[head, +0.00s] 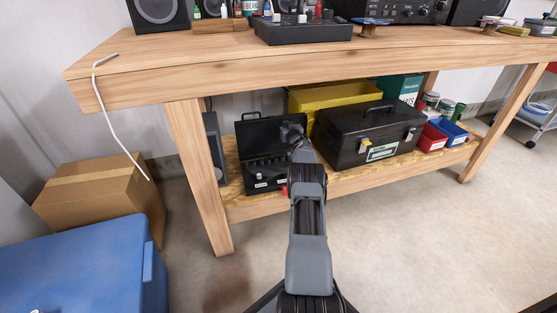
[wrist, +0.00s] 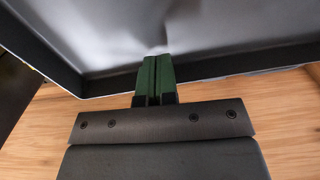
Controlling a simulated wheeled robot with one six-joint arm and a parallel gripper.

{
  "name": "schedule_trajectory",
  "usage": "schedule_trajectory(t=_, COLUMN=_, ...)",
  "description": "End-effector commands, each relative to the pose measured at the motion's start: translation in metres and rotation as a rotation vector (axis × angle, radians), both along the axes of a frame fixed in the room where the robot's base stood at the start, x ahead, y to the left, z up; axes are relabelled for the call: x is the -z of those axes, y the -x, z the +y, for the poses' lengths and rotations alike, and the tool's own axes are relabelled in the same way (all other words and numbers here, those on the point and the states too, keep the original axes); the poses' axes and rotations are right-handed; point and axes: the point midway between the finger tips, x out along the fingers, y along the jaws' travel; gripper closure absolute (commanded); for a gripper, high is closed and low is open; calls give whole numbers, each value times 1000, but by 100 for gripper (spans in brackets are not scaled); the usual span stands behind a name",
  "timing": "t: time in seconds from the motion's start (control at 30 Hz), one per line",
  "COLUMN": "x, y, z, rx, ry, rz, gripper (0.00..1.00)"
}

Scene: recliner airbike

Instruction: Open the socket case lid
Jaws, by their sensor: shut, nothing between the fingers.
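The black socket case (head: 266,185) sits on the lower wooden shelf under the bench. Its lid (head: 257,133) stands raised at the back, and rows of sockets show in the open base. My gripper (head: 293,131) is at the right end of the raised lid, and its fingertips are hard to make out in the head view. In the wrist view my gripper (wrist: 155,77) is shut and empty, with two green fingers side by side. Their tips overlap the dark rim of a grey panel, likely the lid (wrist: 185,30). I cannot tell if they touch it.
A black toolbox (head: 365,130) stands right of the case, with a yellow bin (head: 335,94) behind. Red and blue bins (head: 446,131) are further right. A bench leg (head: 200,175) and dark speaker (head: 213,145) are left. The bench top (head: 200,70) overhangs the shelf.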

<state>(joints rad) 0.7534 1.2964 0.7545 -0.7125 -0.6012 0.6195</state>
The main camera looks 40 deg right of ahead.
Motion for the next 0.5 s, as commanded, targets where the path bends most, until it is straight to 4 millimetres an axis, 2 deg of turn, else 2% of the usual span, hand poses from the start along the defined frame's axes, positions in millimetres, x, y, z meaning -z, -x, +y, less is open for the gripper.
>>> schedule_trajectory(t=0.03, x=-6, y=6, z=2, rx=5, ry=-2, rz=2, gripper=100)
schedule_trajectory(t=0.5, x=0, y=52, z=20, rx=5, ry=0, rz=0, gripper=100)
